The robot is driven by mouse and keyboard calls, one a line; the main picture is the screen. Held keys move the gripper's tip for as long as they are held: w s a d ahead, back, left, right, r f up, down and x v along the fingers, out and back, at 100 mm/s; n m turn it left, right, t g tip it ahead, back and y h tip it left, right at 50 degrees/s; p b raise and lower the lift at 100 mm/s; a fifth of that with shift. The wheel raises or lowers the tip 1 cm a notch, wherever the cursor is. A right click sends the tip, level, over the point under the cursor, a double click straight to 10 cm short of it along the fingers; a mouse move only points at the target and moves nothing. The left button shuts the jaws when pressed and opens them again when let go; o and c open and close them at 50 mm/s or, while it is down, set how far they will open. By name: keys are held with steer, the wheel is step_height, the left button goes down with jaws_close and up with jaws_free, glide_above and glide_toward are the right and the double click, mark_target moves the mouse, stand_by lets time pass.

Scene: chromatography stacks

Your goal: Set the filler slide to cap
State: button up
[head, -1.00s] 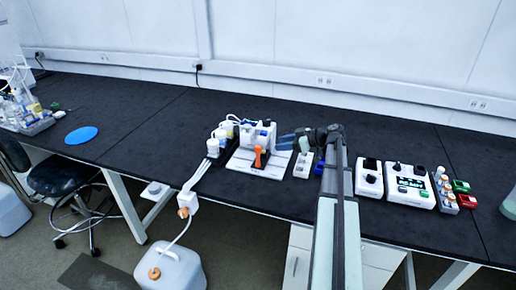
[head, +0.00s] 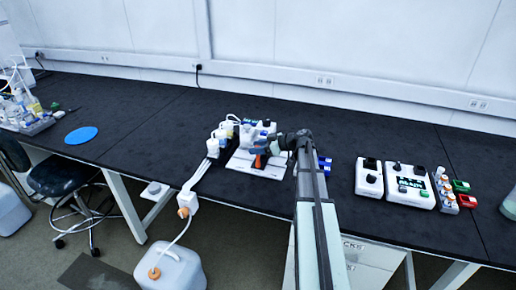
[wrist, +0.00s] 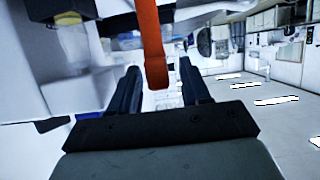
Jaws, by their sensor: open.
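The filler (head: 241,160) is a white device on a white base plate, left of my arm in the head view. Its orange slide handle (head: 259,161) shows at the front, partly hidden by my gripper. In the wrist view the orange handle (wrist: 152,45) hangs down, its lower end between my two dark fingers. My gripper (wrist: 160,85) is open, with a finger on each side of the handle and gaps visible. In the head view my gripper (head: 262,151) is at the front of the filler. I cannot read the slide's setting.
White-capped bottles (head: 214,147) stand close to the filler's left. A white control box (head: 409,186) and a small rack of vials (head: 445,190) are on the right. A blue disc (head: 81,135) lies far left. The black bench between disc and bottles is mostly clear.

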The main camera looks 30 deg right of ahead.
jaws_close()
stand_by(0.4)
